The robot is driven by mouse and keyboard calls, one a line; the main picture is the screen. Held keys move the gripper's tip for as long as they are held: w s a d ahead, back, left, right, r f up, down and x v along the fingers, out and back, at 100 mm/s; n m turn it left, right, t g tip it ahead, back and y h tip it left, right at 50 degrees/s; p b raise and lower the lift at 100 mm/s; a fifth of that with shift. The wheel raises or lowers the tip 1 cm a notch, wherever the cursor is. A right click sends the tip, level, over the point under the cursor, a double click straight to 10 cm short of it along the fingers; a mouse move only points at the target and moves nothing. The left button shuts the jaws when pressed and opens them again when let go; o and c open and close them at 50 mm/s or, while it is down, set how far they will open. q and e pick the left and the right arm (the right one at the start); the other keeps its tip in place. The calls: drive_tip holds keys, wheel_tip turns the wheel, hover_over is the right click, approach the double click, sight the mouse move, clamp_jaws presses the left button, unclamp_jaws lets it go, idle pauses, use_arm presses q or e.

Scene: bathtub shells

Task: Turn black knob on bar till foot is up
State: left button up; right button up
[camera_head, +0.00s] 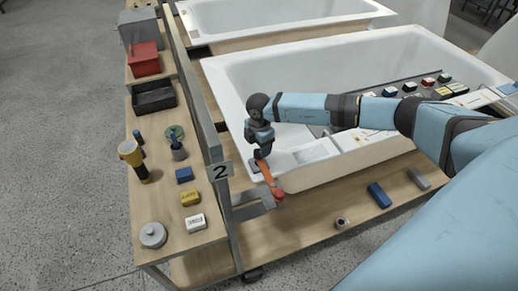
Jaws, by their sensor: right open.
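I cannot make out the black knob for certain; a small dark part (221,127) shows at the bar's side. A dark foot or caster (252,275) shows low at the bar's near end; I cannot tell whether it touches the floor. My right gripper (270,179) points down just right of the bar, above the low wooden board. It is open, with orange-red parts at its end. My left gripper is out of view.
A white tub (235,78) stands behind my right arm. A blue block (379,195) lies on the low board (305,225).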

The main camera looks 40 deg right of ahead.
sight(259, 154)
drive_tip(key=shift+f, duration=1.45)
drive_tip(key=shift+c, duration=0.5)
drive_tip(key=c, duration=0.8)
drive_tip(key=shift+c, duration=0.2)
